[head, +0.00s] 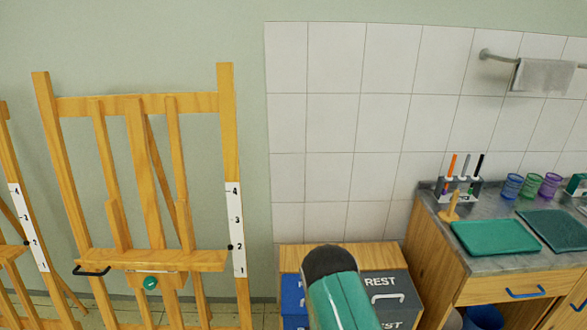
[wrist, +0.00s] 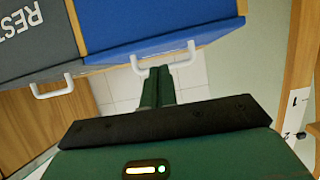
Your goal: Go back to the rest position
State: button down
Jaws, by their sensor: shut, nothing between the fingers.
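My gripper (wrist: 155,88) shows in the wrist view with its two dark green fingers together and nothing between them. It is in front of the cabinet, near the blue front (wrist: 150,25) and its white handle (wrist: 166,57), not visibly holding the handle. In the head view a green and black part of my arm rises at the bottom centre, in front of the cabinet, and my fingers are hidden there.
The wooden cabinet (head: 340,255) has blue and grey fronts; the grey front (head: 388,284) reads "REST". Wooden easels (head: 228,150) stand on the left. At right, a counter (head: 435,228) holds green trays (head: 495,237), a pen rack (head: 460,188) and cups (head: 531,184). A towel (head: 543,76) hangs above.

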jog(key=w+r+g, duration=0.1)
jog(key=w+r, duration=0.1)
jog(key=r, duration=0.7)
jog(key=w+r+g, duration=0.1)
jog(key=w+r, duration=0.1)
jog(key=r, duration=0.6)
jog(key=s+d+r+g, duration=0.1)
jog(key=s+r, duration=0.1)
jog(key=r, duration=0.5)
jog(key=s+r, duration=0.3)
jog(key=r, duration=0.5)
jog(key=s+d+r+g, duration=0.2)
jog(key=s+r, duration=1)
jog(key=s, duration=0.1)
jog(key=s+d+r+g, duration=0.1)
jog(key=s+r, duration=0.1)
jog(key=s, duration=0.6)
jog(key=s+d+r+g, duration=0.1)
jog(key=s+r, duration=0.2)
jog(key=s, duration=0.4)
jog(key=shift+s+r, duration=0.15)
jog(key=shift+s, duration=0.25)
jog(key=shift+d, duration=0.3)
